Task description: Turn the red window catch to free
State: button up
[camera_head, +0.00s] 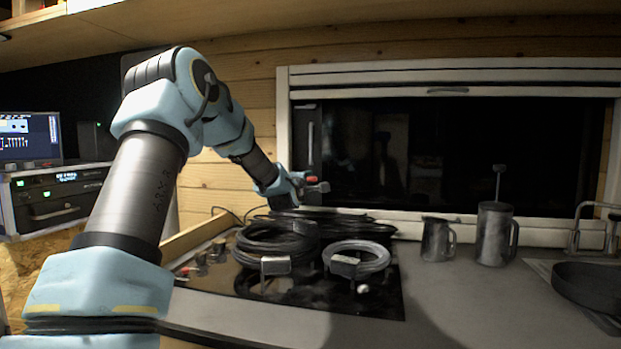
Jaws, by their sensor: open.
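My arm reaches from the left across to the window (450,140), which has a white frame and dark glass. My gripper (318,184) is at the lower left corner of the window, with its jaws open. A small red piece, which looks like the red window catch (311,179), shows right at the fingers. I cannot tell whether the fingers touch it or stand around it. The rest of the catch is hidden by the gripper or too small to make out, so its turned position cannot be read.
Coiled black cables (277,240) and a grey coil (357,259) lie on a dark panel below the gripper. A metal jug (436,240), a plunger pot (494,235) and a black pan (588,286) stand right on the counter. Rack equipment (60,195) is at left.

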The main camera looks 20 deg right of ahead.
aim_at(311, 180)
jog(key=shift+p+x, duration=0.3)
jog(key=shift+x, duration=1.25)
jog(key=shift+a, duration=0.1)
grip_shut()
